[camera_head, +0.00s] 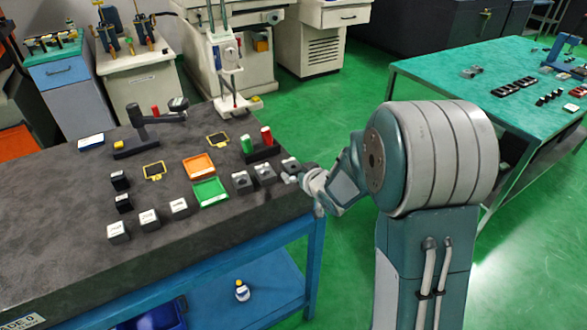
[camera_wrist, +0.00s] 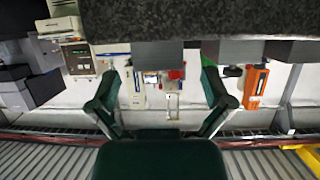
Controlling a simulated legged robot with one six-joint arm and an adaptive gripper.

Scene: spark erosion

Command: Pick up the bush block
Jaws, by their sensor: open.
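Three dark grey blocks with a round feature on top stand in a row near the right end of the dark bench top: a left one (camera_head: 241,180), a middle one (camera_head: 264,173) and a right one (camera_head: 290,165). I cannot tell which is the bush block. My gripper (camera_head: 294,178) is at the bench's right edge, close beside the right block; whether they touch is unclear. In the wrist view, my gripper (camera_wrist: 158,72) is open, with its fingers wide apart. A grey block (camera_wrist: 154,55) shows between and beyond the fingertips, and other grey blocks (camera_wrist: 242,51) show to the right.
A green tray (camera_head: 210,192) and an orange tray (camera_head: 199,166) lie left of the row. A dark holder with green and red cylinders (camera_head: 262,152) stands behind it. Pale grey blocks (camera_head: 149,219) line the front left.

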